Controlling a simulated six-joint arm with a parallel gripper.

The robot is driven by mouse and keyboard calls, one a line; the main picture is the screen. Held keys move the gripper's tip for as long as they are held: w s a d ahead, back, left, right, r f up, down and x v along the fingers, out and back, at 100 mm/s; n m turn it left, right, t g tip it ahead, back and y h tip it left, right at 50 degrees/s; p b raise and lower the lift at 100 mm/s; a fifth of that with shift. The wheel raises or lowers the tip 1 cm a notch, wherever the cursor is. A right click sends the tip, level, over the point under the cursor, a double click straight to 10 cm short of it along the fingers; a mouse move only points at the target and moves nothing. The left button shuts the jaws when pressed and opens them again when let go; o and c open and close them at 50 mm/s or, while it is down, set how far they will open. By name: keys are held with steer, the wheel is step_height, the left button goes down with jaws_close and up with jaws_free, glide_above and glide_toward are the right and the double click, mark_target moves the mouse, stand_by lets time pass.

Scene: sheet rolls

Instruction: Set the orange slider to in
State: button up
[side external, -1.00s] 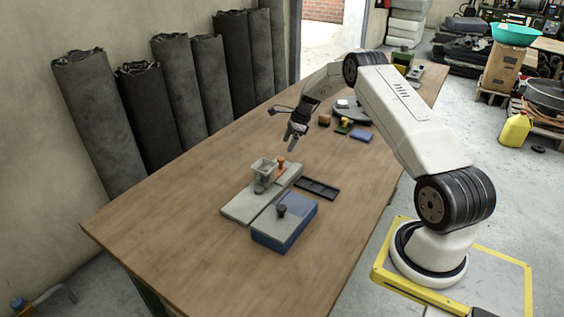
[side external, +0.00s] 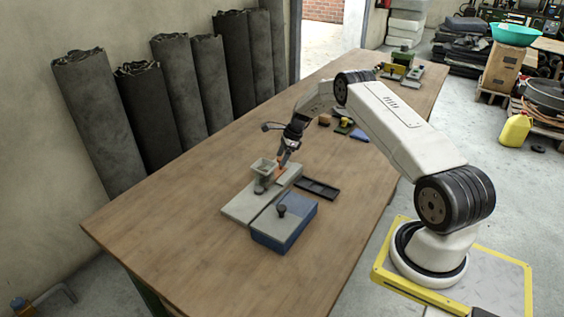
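The orange slider (side external: 281,170) stands on the far end of a grey base plate (side external: 247,208) in the side external view. It is partly hidden by my gripper (side external: 283,160), which points down right at its knob. I cannot tell whether the fingers touch the slider or are around it, or how far apart they are.
A blue box with a dark knob (side external: 285,225) sits beside the base at the front. A black slotted tray (side external: 318,189) lies to the right. Several small blocks lie farther back near a blue one (side external: 360,136). The table's left part (side external: 160,215) is clear.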

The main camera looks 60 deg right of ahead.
jaws_close()
stand_by(1.2)
